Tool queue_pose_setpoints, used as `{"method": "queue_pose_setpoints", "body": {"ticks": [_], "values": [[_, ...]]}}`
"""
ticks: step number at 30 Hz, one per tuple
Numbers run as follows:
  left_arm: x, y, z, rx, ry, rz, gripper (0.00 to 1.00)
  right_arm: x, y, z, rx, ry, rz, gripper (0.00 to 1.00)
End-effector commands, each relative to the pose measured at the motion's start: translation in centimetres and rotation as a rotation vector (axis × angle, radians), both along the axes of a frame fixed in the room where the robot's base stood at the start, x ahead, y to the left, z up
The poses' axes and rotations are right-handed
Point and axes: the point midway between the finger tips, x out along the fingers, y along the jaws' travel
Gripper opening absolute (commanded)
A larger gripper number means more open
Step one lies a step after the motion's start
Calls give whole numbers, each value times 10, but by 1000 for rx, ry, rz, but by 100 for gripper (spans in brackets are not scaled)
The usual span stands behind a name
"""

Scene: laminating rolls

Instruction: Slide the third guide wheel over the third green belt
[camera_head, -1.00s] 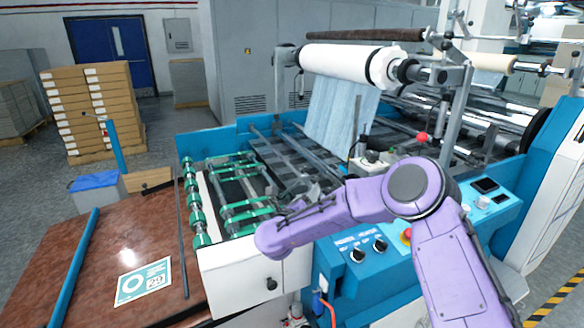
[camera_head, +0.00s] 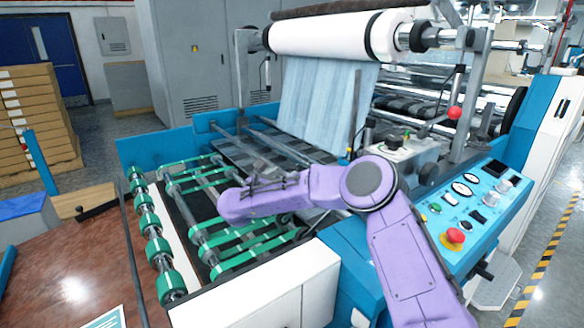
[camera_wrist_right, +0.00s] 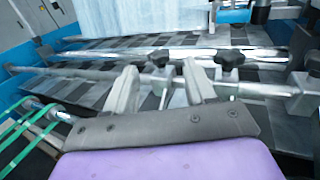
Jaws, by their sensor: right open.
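Several green belts (camera_head: 245,243) run across the machine's feed bed in the head view. Green belts (camera_wrist_right: 32,128) also show at the left edge of the right wrist view. In that view my right gripper (camera_wrist_right: 163,88) has its two pale fingers apart, with nothing visibly clamped. Its fingers reach over a metal bar carrying black-knobbed fittings; one black knob (camera_wrist_right: 160,57) shows between the fingers and another knob (camera_wrist_right: 230,59) to their right. I cannot tell which fitting is the third guide wheel, or whether a finger touches one. My left gripper is out of view.
Green rollers (camera_head: 153,222) sit on a shaft at the bed's left. A large white film roll (camera_head: 335,35) hangs above, its film falling behind the bars. The control panel (camera_head: 468,205) is right of my arm. A brown table (camera_head: 75,265) stands at left.

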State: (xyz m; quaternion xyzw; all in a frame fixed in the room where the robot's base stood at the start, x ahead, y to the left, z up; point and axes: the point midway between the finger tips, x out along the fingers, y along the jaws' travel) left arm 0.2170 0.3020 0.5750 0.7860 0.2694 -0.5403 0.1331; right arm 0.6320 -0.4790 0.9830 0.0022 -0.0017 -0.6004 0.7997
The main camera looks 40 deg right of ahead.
Motion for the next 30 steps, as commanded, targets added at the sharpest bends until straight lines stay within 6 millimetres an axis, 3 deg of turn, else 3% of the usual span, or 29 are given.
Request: {"method": "queue_pose_setpoints", "body": {"ticks": [3,9,19,20,24,25,30], "values": [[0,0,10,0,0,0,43,7,-28,2,0,3,-4,55],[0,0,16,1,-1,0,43,16,-59,1,-1,3,-2,55],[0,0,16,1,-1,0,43,18,-68,0,-2,4,-2,55],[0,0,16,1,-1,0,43,18,-68,0,-2,4,-2,52],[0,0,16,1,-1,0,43,18,-68,0,-2,4,-1,6],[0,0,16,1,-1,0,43,18,-67,0,-2,4,-1,0],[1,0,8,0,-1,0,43,18,-74,-4,-2,1,-11,0]]}}
